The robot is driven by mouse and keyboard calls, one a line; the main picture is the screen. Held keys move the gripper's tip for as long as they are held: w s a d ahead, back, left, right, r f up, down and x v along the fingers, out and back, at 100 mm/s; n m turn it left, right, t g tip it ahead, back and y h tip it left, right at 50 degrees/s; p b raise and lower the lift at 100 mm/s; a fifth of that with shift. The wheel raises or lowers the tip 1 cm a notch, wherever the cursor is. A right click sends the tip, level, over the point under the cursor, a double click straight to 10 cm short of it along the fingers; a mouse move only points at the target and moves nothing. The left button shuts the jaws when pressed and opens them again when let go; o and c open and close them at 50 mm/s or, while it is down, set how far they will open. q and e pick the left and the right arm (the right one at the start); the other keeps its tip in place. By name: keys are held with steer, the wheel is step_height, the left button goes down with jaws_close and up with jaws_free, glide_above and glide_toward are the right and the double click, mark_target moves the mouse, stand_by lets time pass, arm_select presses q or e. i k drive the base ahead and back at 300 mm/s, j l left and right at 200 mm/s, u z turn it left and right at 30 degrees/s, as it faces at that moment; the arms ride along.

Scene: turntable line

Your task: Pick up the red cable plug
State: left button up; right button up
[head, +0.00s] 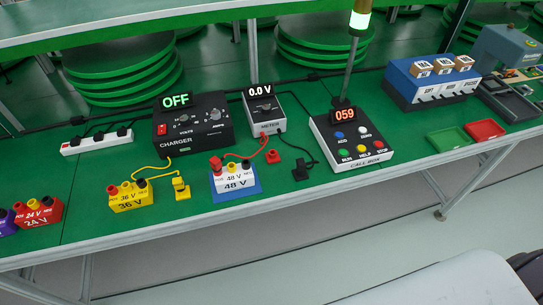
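A small red cable plug (273,157) lies on the green bench top, in front of the meter (265,127) and right of the 48 V block (235,181). A red cable (258,151) runs from the meter's front down toward the 48 V block; where it ends is too small to tell. A black plug (300,166) on a black cable lies right of the red plug. The meter reads 0.0 V. Neither of my grippers is in the head view.
The charger (193,130) shows OFF. A yellow 36 V block (131,199) with a yellow plug (181,189) and a red 24 V block (40,214) stand left along the front edge. The call box (350,147) shows 059, right of the black plug. Green (448,140) and red (484,130) trays lie farther right.

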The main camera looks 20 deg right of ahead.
mark_target(216, 165)
steer(key=i+j, duration=0.1)
steer(key=j, duration=0.35)
steer(key=i+j, duration=0.1)
steer(key=j, duration=0.35)
steer(key=j+z, duration=0.65)
steer(key=z, duration=0.2)
steer(key=j+z, duration=0.4)
steer(key=z, duration=0.5)
